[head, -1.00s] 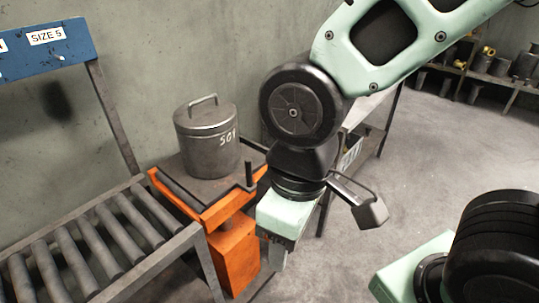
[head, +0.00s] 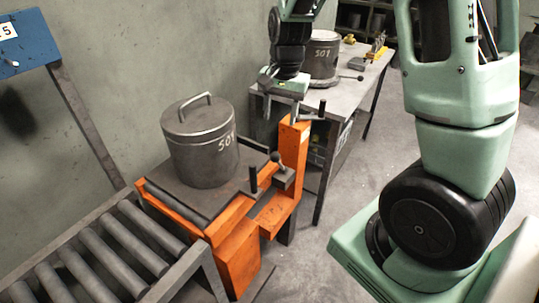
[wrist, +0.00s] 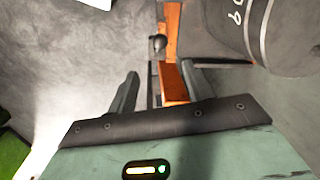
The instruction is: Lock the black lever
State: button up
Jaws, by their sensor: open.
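A small black lever with a ball knob (head: 277,159) sits on a dark block at the side of the orange lift cart (head: 235,255), near the foot of its orange post. In the wrist view the black knob (wrist: 158,43) shows ahead, between the lines of my two fingers. My gripper (head: 284,108) is above and behind the lever in the head view, by the top of the post. In the wrist view my gripper (wrist: 157,88) has its fingers apart with nothing held between them. The lever's lower part is hard to make out.
A lidded steel pot (head: 200,150) stands on the cart's platform. A roller conveyor (head: 110,255) adjoins the cart at left. A workbench (head: 340,98) with another pot (head: 322,60) stands behind. Upright black bars rise from the cart. Open floor lies at right.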

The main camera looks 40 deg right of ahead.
aim_at(276, 153)
jog(key=f, duration=0.5)
jog(key=f+p, duration=0.1)
jog(key=f, duration=0.9)
jog(key=shift+w+a+f, duration=0.25)
jog(key=shift+w+a, duration=0.05)
jog(key=shift+w, duration=0.1)
jog(key=shift+c, duration=0.3)
grip_shut()
